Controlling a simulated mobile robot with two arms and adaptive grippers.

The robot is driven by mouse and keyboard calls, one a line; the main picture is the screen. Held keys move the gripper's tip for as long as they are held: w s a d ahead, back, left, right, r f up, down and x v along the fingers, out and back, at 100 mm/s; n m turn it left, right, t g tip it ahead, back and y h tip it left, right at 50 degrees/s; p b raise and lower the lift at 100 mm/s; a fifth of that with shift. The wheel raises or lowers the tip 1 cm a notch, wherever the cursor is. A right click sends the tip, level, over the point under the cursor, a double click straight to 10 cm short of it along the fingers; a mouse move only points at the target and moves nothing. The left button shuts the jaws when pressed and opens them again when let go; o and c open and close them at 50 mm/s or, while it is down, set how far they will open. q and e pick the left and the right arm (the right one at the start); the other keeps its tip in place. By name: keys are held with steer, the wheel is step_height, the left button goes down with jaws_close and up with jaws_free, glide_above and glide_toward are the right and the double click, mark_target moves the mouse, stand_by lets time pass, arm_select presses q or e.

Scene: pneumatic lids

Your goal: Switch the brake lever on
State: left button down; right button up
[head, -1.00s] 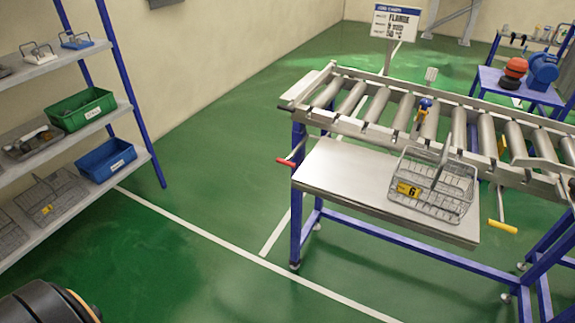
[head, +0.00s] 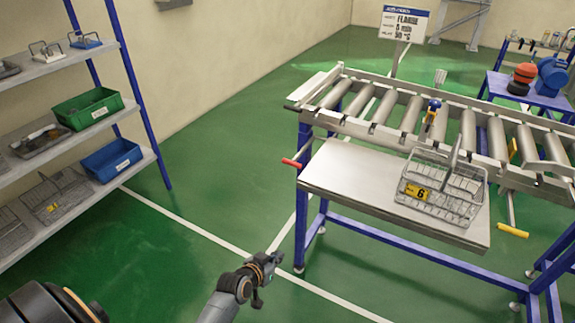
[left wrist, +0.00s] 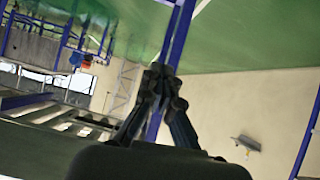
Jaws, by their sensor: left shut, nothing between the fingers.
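A roller conveyor (head: 345,130) stands at the right on blue legs. A lever with a red handle (head: 291,162) sticks out of its left end. A lever with a yellow handle (head: 513,230) hangs below its front at the right. A small blue-topped part (head: 434,105) sits on the front rail. I cannot tell which of these is the brake lever. My left gripper (head: 274,260) is shut and empty, low in front of the conveyor's left leg and apart from the levers. Its closed fingers (left wrist: 160,74) also show in the left wrist view. My right gripper is out of view.
A steel shelf table (head: 345,180) under the rollers carries a wire basket (head: 440,190) with a yellow "6" label. A shelf rack (head: 130,160) with a green bin (head: 88,109) and a blue bin (head: 111,160) stands at the left. The green floor between is clear.

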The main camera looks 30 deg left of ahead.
arm_select(q)
steer(key=w+a+r+t, duration=0.2)
steer(key=r+t, duration=0.1)
steer(key=r, duration=1.1)
steer(key=w+a+r+t, duration=0.2)
steer(key=r+t, duration=0.1)
steer(key=r, duration=1.1)
steer(key=shift+a+r+m+b, duration=0.15)
steer(key=shift+r+m+b, duration=0.1)
steer(key=shift+m+b, duration=0.1)
steer(key=shift+w, duration=0.15)
steer(key=p, duration=0.1)
glide_above(288, 163)
steer(key=s+d, duration=0.1)
steer(key=s, duration=0.2)
steer(key=f, duration=0.3)
steer(key=shift+w+f+b, duration=0.25)
steer(key=shift+w+b, duration=0.05)
steer(key=shift+w+f, duration=0.1)
steer(key=shift+f, duration=0.45)
